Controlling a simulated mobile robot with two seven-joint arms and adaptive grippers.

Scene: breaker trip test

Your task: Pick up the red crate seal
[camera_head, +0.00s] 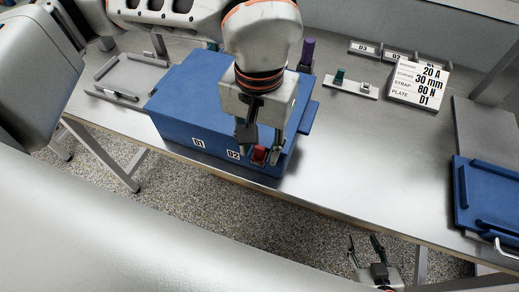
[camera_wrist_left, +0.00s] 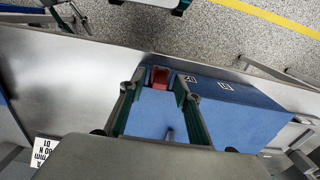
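The red crate seal (camera_head: 259,154) is at the front edge of the blue crate (camera_head: 190,105), right of the D2 label, in the head view. In the left wrist view the red seal (camera_wrist_left: 160,77) shows between the far ends of the fingers. My left gripper (camera_head: 262,149) is over the crate's front right part, pointing down. Its fingers are spread either side of the seal with visible gaps; whether they are level with it I cannot tell. My right gripper (camera_head: 366,243) is open and empty, low in front of the table edge.
A grey tray (camera_head: 100,93) is left of the crate. A purple-topped item (camera_head: 307,52) and a small rack with a green piece (camera_head: 350,88) are behind right. A printed sign (camera_head: 418,84) and a blue tray (camera_head: 457,195) are at right. The table's middle right is clear.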

